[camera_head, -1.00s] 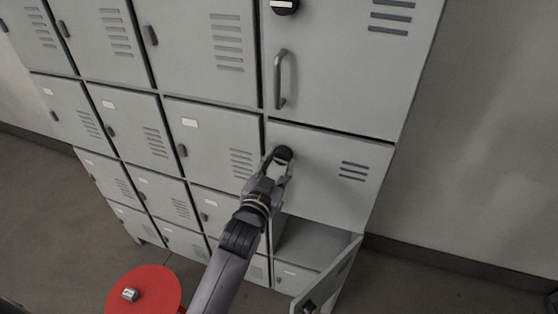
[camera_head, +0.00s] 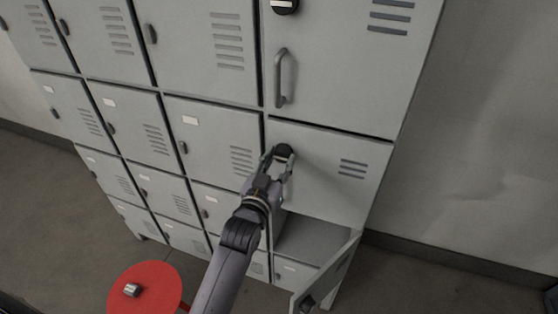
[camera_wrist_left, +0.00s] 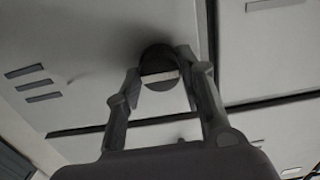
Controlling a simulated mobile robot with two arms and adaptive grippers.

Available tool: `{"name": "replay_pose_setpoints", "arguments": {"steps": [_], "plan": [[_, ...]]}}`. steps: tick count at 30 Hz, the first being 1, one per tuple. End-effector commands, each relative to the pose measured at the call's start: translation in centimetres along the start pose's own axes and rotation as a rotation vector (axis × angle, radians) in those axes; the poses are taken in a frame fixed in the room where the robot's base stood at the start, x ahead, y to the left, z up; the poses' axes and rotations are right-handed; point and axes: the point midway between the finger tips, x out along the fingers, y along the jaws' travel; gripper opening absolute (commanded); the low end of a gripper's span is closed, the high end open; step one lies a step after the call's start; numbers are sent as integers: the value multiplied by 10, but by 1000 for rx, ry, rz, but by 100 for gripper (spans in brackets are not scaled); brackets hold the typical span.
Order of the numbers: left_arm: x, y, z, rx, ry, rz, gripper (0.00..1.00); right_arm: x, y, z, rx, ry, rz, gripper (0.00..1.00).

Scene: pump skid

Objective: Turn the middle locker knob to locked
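The middle locker door (camera_head: 325,180) is grey and closed, in the right column of the locker block. Its round black knob (camera_head: 284,150) is at the door's upper left. In the left wrist view the knob (camera_wrist_left: 158,62) shows a white bar across its face, nearly level in that picture. My left gripper (camera_head: 276,160) is at the knob, with one finger on each side. In the left wrist view the fingertips (camera_wrist_left: 159,78) appear to touch the knob's opposite edges. In the head view the gripper partly hides the knob, so its bar cannot be read there. My right gripper is not in view.
The upper door has a bar handle (camera_head: 281,78) and a black knob (camera_head: 285,6) with a white bar. Below the middle door, a lower door (camera_head: 328,276) hangs open. A red round stool (camera_head: 158,288) with a small metal object on it stands at the lower left.

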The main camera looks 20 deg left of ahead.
Motion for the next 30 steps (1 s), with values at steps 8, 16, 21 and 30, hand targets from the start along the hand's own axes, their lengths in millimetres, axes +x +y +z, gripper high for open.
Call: {"name": "replay_pose_setpoints", "arguments": {"steps": [8,16,21,30], "plan": [[0,0,0,-1,-1,0,53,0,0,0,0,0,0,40],[0,0,0,0,0,0,57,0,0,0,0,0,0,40],[-7,0,0,0,-1,0,57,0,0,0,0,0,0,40],[-62,0,2,0,-4,0,57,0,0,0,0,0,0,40]]}}
